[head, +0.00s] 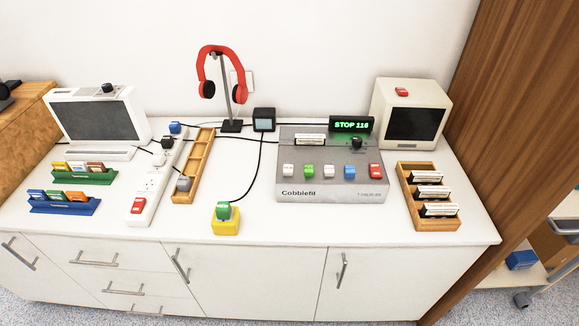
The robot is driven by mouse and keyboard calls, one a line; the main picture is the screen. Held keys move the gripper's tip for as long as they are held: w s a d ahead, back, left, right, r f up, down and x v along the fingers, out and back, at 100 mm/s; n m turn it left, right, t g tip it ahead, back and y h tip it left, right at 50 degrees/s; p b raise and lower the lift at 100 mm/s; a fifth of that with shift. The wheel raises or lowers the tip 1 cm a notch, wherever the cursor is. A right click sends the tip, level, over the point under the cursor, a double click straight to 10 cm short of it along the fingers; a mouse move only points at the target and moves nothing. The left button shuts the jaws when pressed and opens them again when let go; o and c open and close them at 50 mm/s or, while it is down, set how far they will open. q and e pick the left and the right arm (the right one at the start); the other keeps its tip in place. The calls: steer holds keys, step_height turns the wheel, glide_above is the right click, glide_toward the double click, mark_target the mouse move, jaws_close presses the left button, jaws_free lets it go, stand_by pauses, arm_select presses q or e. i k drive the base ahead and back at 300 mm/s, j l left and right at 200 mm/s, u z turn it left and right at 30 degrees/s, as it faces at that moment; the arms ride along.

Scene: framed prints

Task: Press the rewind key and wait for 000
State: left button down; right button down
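A grey deck marked "Cobblefil" (330,193) stands on the white cabinet top, right of the middle. A row of keys runs along its front: a white key (288,170), a green key (309,171), another white key (329,171), a blue key (350,172) and a red key (376,170). I cannot read which one is rewind. A display (351,125) at the deck's back right reads "STOP 116" in green. A black knob (357,143) and a white-labelled cartridge (310,139) are on the deck's top. Neither of my grippers is in view.
A wooden tray (408,197) with labelled cartridges is right of the deck; a cream monitor (446,105) stands behind. Red headphones (213,61) hang behind.

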mark_target(288, 169)
steer(key=i+l+u, duration=0.2)
steer(key=l, duration=0.25)
steer(key=i+l+u, duration=0.15)
steer(key=l, duration=0.3)
steer(key=l+u, duration=0.2)
steer(key=l, duration=0.3)
steer(key=i+l+u, duration=0.2)
steer(key=l, duration=0.3)
steer(key=k+j, duration=0.05)
